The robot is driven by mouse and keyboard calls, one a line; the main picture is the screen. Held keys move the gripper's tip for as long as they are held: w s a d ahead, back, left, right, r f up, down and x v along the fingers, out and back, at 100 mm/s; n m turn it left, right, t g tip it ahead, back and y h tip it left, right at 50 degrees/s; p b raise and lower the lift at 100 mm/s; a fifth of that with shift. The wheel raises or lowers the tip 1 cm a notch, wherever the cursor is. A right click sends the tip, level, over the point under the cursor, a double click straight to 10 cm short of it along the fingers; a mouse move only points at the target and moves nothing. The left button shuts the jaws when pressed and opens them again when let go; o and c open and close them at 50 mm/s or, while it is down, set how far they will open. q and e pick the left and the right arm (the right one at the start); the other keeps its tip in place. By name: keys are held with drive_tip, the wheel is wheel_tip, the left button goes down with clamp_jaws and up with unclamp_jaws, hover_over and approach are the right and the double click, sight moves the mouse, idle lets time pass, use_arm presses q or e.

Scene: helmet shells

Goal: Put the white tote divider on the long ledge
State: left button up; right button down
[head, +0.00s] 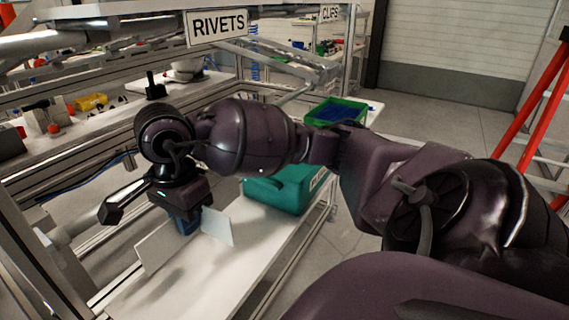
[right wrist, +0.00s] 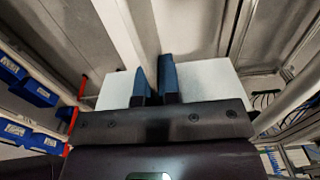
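The white tote divider (head: 160,243) is made of thin upright panels that meet near my right gripper; another of its panels (head: 217,227) shows to the right. My right gripper (head: 187,224) points down with its blue fingers on either side of a panel, and it looks shut on it. In the right wrist view, the divider (right wrist: 205,80) spreads to both sides behind the fingers (right wrist: 154,80), and one strip runs between them. A long white ledge (head: 205,283) lies under the divider; I cannot tell if they touch. My left gripper is not in view.
A teal bin (head: 275,192) stands on the white ledge beyond the divider, and a green crate with blue contents (head: 335,112) is farther back. A metal frame with a RIVETS sign (head: 218,27) is at the left. The ledge's near part is clear. Red ladder rails (head: 541,98) stand at right.

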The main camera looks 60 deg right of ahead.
wheel_tip(320, 180, down, 5)
drive_tip(key=shift+s+f, duration=0.1)
drive_tip(key=shift+f, duration=2.4)
drive_tip(key=shift+b, duration=0.3)
drive_tip(key=shift+f, duration=0.2)
drive_tip(key=c, duration=1.4)
unclamp_jaws()
drive_tip(key=shift+o, duration=0.3)
drive_tip(key=shift+r, duration=0.1)
